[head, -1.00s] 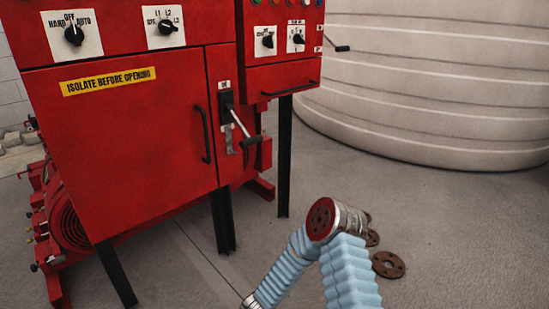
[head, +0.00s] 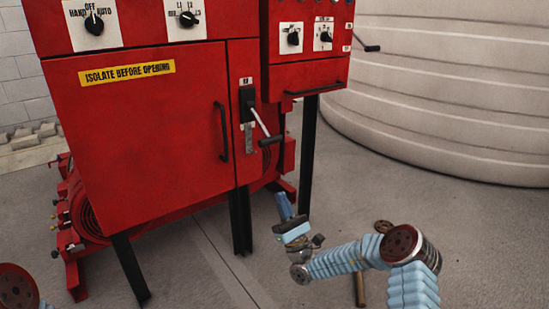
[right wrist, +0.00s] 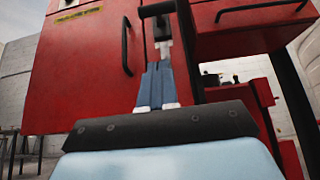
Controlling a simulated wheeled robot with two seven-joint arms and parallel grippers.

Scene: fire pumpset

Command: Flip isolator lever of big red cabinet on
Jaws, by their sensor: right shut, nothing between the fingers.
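The big red cabinet (head: 145,125) stands at the left and centre of the head view, with a yellow "ISOLATE BEFORE OPENING" label. Its isolator (head: 248,105) is on the narrow panel right of the door. The isolator lever (head: 262,128) slants down and right and ends in a black grip (head: 270,141). In the right wrist view the grip (right wrist: 157,8) shows at the top edge. My right gripper (head: 281,196) is below the lever, apart from it, pointing up. Its blue fingers (right wrist: 158,66) are together and empty. My left gripper is out of view.
The black door handle (head: 223,131) is left of the lever. A smaller red cabinet (head: 305,75) with a horizontal handle (head: 315,89) adjoins at the right. Black legs (head: 308,155) stand near my right gripper. A large pale tank (head: 440,100) is at the right. Open floor lies in front.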

